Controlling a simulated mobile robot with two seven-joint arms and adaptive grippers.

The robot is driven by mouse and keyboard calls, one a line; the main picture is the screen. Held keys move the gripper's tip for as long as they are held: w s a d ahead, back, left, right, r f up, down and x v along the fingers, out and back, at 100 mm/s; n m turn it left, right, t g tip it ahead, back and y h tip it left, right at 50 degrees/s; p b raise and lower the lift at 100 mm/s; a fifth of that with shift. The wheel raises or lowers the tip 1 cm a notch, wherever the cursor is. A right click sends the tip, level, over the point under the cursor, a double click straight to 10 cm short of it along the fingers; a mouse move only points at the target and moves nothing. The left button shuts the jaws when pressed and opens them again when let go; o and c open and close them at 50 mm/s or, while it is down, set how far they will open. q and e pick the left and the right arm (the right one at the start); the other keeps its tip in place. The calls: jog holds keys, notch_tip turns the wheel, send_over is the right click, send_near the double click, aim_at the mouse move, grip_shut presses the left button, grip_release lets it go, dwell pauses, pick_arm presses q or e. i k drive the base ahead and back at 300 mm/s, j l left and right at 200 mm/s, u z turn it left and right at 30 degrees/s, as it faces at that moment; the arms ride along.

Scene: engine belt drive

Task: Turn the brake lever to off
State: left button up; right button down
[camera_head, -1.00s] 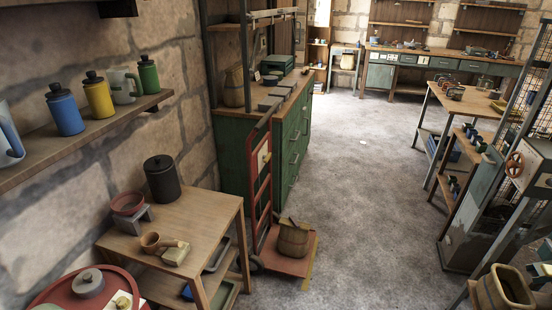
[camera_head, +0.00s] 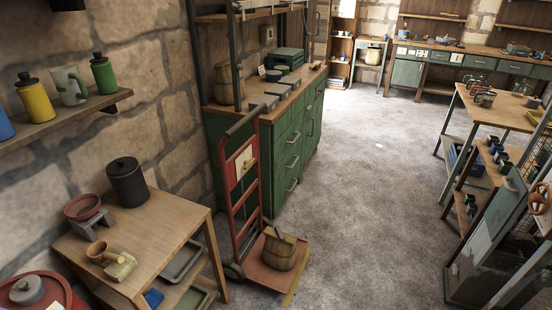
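I cannot pick out a brake lever for certain. A red hand truck (camera_head: 231,197) stands against the green cabinet. It carries a pale plate (camera_head: 245,163) with a small yellowish part, too small to make out. An orange spoked handwheel (camera_head: 538,198) sits on the mesh-sided frame at the right edge, partly cut off. Neither of my grippers is in view.
A wooden table (camera_head: 160,225) with a black canister (camera_head: 127,182) stands at the lower left, below a wall shelf (camera_head: 60,125). The green cabinet (camera_head: 285,150) stands beyond. A brown pot (camera_head: 279,252) sits on the truck's base. Open floor (camera_head: 375,210) runs down the middle.

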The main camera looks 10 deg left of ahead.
aim_at(247, 164)
jog(key=i+l, duration=0.15)
jog(key=i, duration=0.35)
jog(key=i+l, duration=0.15)
jog(key=i, duration=0.35)
jog(key=i+l, duration=0.2)
jog(key=i, duration=0.3)
jog(key=i+l+u, duration=0.1)
jog(key=i+u, duration=0.2)
jog(key=u, duration=0.15)
jog(key=i+l+u, duration=0.2)
jog(key=u, duration=0.3)
jog(key=i+l+u, duration=0.25)
jog(key=u, duration=0.2)
jog(key=i+l+u, duration=0.15)
jog(key=l+u, duration=0.35)
jog(key=i+l+u, duration=0.1)
jog(key=l+u, duration=0.8)
jog(key=l, duration=0.15)
jog(key=l+u, duration=0.5)
jog(key=l, duration=0.15)
jog(key=k, duration=0.05)
